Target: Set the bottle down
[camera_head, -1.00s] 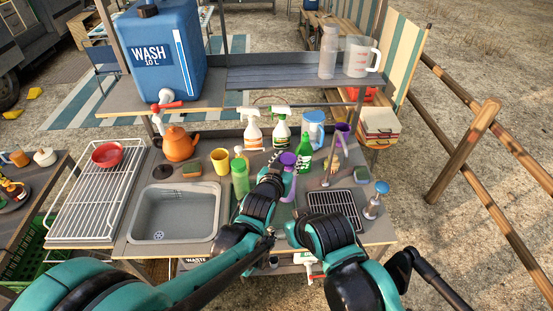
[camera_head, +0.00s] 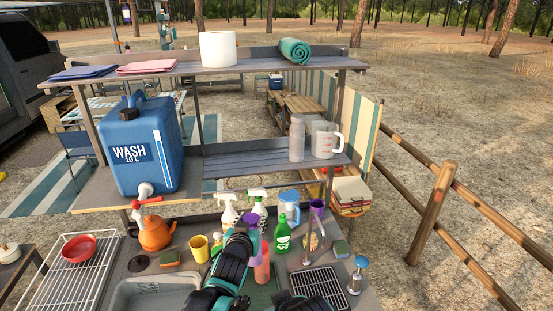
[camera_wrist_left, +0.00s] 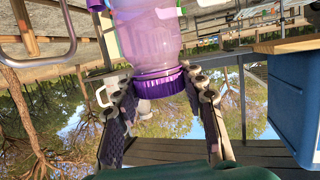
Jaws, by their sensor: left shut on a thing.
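The bottle (camera_head: 262,268) has a pinkish see-through body and a purple cap. It stands about upright behind the front of my left arm, over the middle of the counter (camera_head: 190,236). My left gripper (camera_head: 248,232) is shut on it near the cap. In the left wrist view, which is upside down, the two fingers (camera_wrist_left: 160,95) close on either side of the purple cap (camera_wrist_left: 158,87), with the pale pink body (camera_wrist_left: 147,35) beyond. The bottle's base is partly hidden, and I cannot tell whether it touches the counter.
A green bottle (camera_head: 283,235), white spray bottles (camera_head: 228,211), a yellow cup (camera_head: 198,249) and an orange kettle (camera_head: 156,234) stand close by. A sink (camera_head: 150,293) lies front left, and a drain grate (camera_head: 319,287) lies right. The shelf (camera_head: 270,160) is behind.

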